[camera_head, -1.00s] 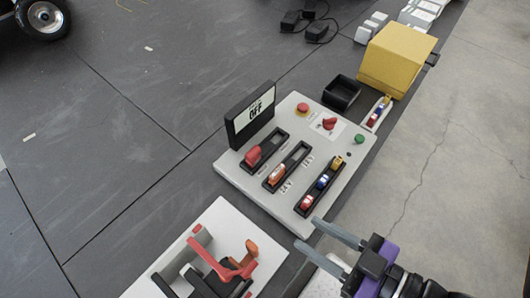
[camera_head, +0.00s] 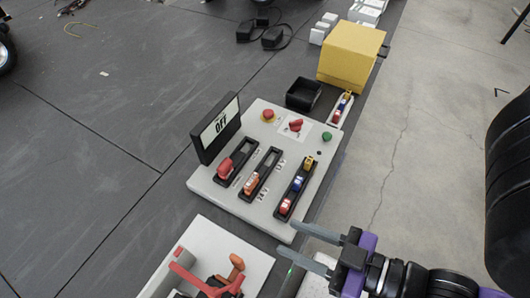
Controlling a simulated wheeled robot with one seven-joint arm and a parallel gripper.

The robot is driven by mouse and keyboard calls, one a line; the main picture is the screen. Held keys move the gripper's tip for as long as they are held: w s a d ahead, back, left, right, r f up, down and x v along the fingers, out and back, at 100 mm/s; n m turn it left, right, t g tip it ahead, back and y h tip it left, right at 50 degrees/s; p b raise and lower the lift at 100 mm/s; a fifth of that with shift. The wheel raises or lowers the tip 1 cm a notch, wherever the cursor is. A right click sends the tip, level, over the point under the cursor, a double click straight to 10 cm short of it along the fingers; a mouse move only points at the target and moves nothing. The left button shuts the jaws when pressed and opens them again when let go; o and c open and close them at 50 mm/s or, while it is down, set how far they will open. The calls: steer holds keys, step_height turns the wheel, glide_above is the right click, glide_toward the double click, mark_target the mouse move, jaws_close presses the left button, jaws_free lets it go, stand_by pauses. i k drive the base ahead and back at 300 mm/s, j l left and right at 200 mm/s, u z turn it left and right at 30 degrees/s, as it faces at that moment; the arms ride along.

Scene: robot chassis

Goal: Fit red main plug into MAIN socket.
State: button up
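A white control panel (camera_head: 222,186) lies on the dark floor, with a black "OFF" display (camera_head: 215,128) at its back left. Several black slots hold small coloured parts: a red one (camera_head: 225,168), an orange one (camera_head: 251,184), and a blue, red and yellow row (camera_head: 297,184). A second white base (camera_head: 207,236), cut off at the bottom edge, carries a red handle-like part (camera_head: 200,281) and an orange part (camera_head: 237,266). I cannot tell which part is the main plug or which opening is MAIN. My gripper (camera_head: 287,236) is open and empty, its fingertips near the panel's front right corner.
The panel also has red knobs (camera_head: 295,125) and a green button (camera_head: 326,136). Behind it are a black bin (camera_head: 303,94), a narrow tray of small coloured parts (camera_head: 341,109) and a yellow box (camera_head: 350,55). Bare concrete (camera_head: 425,110) lies to the right.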

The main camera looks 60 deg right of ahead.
mark_target(253, 141)
steer(key=k+l, duration=0.3)
steer(key=k, duration=0.2)
steer(key=k+l, duration=0.35)
steer(key=k, duration=0.15)
